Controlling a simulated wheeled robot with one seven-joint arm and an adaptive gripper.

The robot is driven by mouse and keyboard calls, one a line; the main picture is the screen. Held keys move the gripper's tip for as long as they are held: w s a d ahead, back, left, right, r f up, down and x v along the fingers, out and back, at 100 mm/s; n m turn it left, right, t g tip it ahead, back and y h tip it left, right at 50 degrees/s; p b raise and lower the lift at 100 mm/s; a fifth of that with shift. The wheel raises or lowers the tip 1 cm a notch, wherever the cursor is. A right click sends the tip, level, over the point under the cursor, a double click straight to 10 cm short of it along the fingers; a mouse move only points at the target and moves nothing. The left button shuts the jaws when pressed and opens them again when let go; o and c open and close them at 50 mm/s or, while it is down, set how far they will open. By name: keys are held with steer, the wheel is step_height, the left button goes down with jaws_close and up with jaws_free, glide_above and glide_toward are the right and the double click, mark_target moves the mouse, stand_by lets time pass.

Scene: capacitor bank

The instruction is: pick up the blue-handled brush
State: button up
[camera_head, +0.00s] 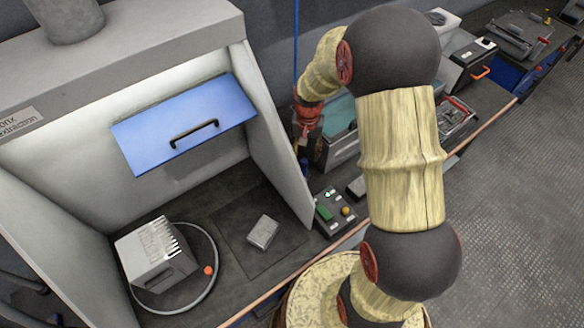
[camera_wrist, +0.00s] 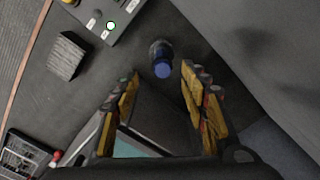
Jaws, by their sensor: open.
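The brush (camera_wrist: 162,62) shows in the wrist view as a round blue end with a dark collar on the grey bench. It looks roughly upright, seen from above; its lower part is hidden. My gripper (camera_wrist: 161,76) is open, its yellow-and-dark fingers spread on either side of the line to the brush. The brush is just beyond the fingertips, and I see no contact. In the head view, my gripper (camera_head: 306,146) points down beside the fume hood, and a small blue patch under it is probably the brush (camera_head: 304,164).
A control box (camera_head: 334,212) with a green light and a grey block (camera_head: 357,187) stand near the bench's front edge. The fume hood's side wall (camera_head: 272,140) is close on the left. A glass-fronted case (camera_head: 340,150) is just right of my gripper.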

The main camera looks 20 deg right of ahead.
mark_target(303, 167)
steer(key=shift+w+a+f, duration=0.1)
steer(key=shift+f, duration=0.25)
steer(key=shift+f+b, duration=0.3)
steer(key=shift+f, duration=0.55)
steer(key=shift+a+f+b, duration=0.2)
steer(key=shift+f+b, duration=0.6)
steer(key=shift+f, duration=1.85)
steer(key=shift+c, duration=1.4)
steer(key=c, duration=0.8)
jaws_close()
